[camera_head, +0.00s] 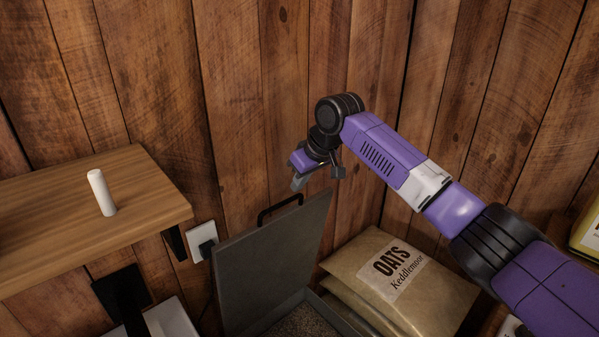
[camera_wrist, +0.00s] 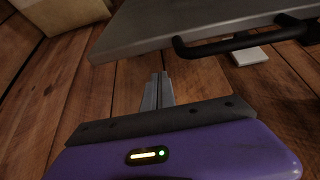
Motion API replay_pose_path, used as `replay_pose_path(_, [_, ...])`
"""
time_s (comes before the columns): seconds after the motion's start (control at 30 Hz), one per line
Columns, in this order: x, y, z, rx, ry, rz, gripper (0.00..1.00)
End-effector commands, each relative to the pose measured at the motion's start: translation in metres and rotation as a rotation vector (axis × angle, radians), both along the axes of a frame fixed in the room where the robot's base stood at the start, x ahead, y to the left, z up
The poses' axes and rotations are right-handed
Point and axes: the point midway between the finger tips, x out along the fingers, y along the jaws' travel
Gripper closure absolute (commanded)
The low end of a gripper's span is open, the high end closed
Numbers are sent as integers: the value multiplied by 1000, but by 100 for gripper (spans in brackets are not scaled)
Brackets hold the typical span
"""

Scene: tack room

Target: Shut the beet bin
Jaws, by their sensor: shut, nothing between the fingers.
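The bin's grey lid (camera_head: 272,262) stands open and nearly upright, with a black bar handle (camera_head: 280,208) at its top edge. Below it the open bin (camera_head: 345,318) shows at the bottom of the head view, with brown grainy feed (camera_head: 304,323) inside. No label on the bin is in view. My gripper (camera_head: 298,184) is above the lid's top edge, near the handle, and holds nothing. In the wrist view my gripper's fingers (camera_wrist: 158,90) are shut together, apart from the lid (camera_wrist: 180,22) and its handle (camera_wrist: 240,40).
Paper feed sacks (camera_head: 400,275), the top one marked OATS, lie right of the bin. A wooden shelf (camera_head: 60,225) with a white cylinder (camera_head: 101,193) is at left. A white wall socket (camera_head: 201,241) is beside the lid. The plank wall (camera_head: 240,100) stands close behind.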

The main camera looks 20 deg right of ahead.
Motion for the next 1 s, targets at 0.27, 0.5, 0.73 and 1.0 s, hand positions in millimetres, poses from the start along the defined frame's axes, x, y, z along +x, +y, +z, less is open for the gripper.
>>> replay_pose_path(0.27, [-22, -8, -2, 0, 0, -1, 100])
replay_pose_path(0.5, [-30, -9, -5, 1, 1, 0, 100])
replay_pose_path(0.73, [-29, -9, -5, 1, 1, 0, 100])
replay_pose_path(1.0, [-31, -13, -11, 13, -25, -1, 100])
